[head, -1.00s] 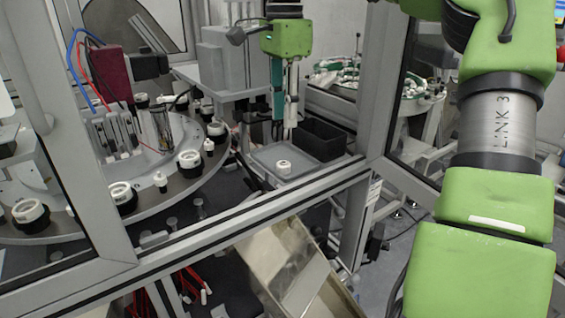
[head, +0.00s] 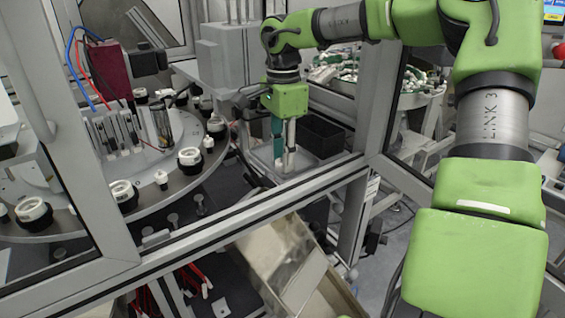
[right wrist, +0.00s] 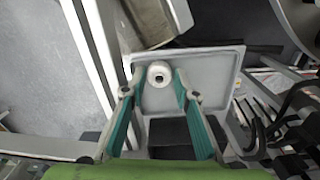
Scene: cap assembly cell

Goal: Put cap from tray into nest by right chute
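The white round cap (right wrist: 159,75) with a dark centre hole lies on the shallow grey tray (right wrist: 215,62) in the right wrist view. My right gripper (right wrist: 157,82) has its two green-sided fingers spread, one on each side of the cap, with gaps visible. In the head view the right gripper (head: 284,166) points down low over the tray (head: 257,163), and the cap is hidden behind the fingers. Black nests with white rings, such as one nest (head: 189,168), sit around the rotary table (head: 150,205). I cannot tell which is the named nest. My left gripper is not in view.
A black bin (head: 326,136) stands just behind the tray. A grey frame beam (head: 240,212) and post (head: 375,80) stand in front of and right of the tray. A sloping metal chute (head: 290,262) is below the beam.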

